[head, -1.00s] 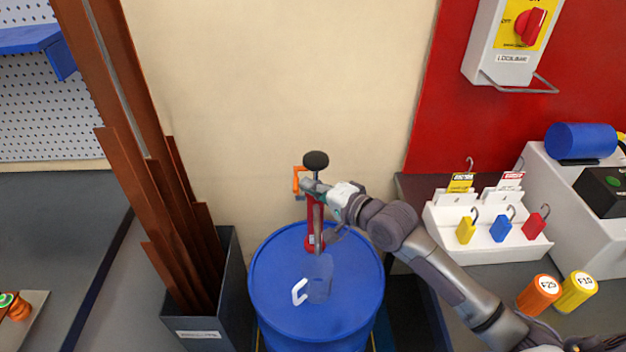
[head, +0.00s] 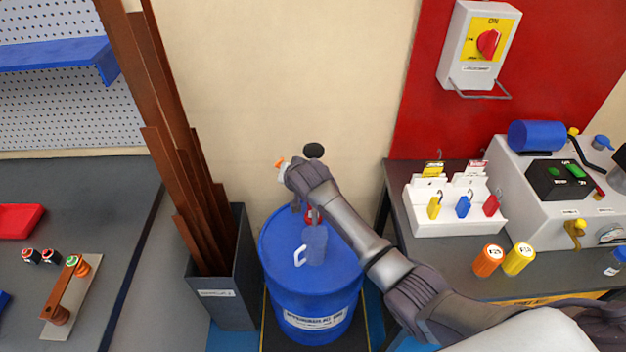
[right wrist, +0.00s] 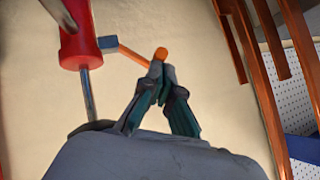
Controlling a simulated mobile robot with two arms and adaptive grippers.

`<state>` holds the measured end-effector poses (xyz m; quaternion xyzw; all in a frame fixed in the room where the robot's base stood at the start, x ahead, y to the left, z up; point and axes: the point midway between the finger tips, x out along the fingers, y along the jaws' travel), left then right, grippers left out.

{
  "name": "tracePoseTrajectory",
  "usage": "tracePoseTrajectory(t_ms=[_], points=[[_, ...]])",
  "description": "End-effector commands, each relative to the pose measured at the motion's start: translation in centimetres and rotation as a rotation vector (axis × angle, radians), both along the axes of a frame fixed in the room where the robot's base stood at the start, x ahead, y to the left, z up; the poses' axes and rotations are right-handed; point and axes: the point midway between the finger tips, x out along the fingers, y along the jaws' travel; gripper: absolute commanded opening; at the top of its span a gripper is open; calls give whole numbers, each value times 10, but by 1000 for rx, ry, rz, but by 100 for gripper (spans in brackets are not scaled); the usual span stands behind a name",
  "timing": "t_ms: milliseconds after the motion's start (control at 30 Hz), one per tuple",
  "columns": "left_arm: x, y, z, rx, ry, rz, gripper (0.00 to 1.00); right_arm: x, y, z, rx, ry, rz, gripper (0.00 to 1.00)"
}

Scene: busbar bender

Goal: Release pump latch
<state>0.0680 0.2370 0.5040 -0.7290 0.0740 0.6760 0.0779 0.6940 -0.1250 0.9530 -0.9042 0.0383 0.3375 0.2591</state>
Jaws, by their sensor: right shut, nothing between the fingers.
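The red hand pump (head: 310,216) stands upright on the blue drum (head: 283,238), mostly hidden behind my right arm in the head view. Its black knob (head: 314,150) shows above the arm. The pump's red body also shows in the right wrist view (right wrist: 76,38), with a grey bracket beside it. An orange latch lever (right wrist: 130,54) runs from that bracket to my right gripper (right wrist: 162,78); its tip also shows in the head view (head: 280,163). My right gripper is shut and empty, its fingertips just below the lever's end; I cannot tell whether they touch. My left gripper is out of view.
A clear jug (head: 316,245) with a white handle stands on the drum. A dark bin (head: 226,290) of tall copper bars is close on the left. A bench on the right holds a white tag rack (head: 458,214) and orange and yellow canisters (head: 488,260).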

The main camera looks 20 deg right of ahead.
Motion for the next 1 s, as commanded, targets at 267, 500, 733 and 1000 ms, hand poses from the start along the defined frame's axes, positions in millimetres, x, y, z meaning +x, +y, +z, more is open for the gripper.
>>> tracePoseTrajectory(t_ms=[267, 500, 733, 1000], points=[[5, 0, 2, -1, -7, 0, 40, 7, 6, -6, -120, 34, -2, 0], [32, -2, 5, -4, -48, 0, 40, 6, 4, -6, -118, 34, -3, 0], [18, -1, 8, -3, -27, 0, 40, 3, -5, -10, -115, 34, -2, 0], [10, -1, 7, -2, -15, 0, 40, 3, -8, -12, -114, 32, -2, 0]])
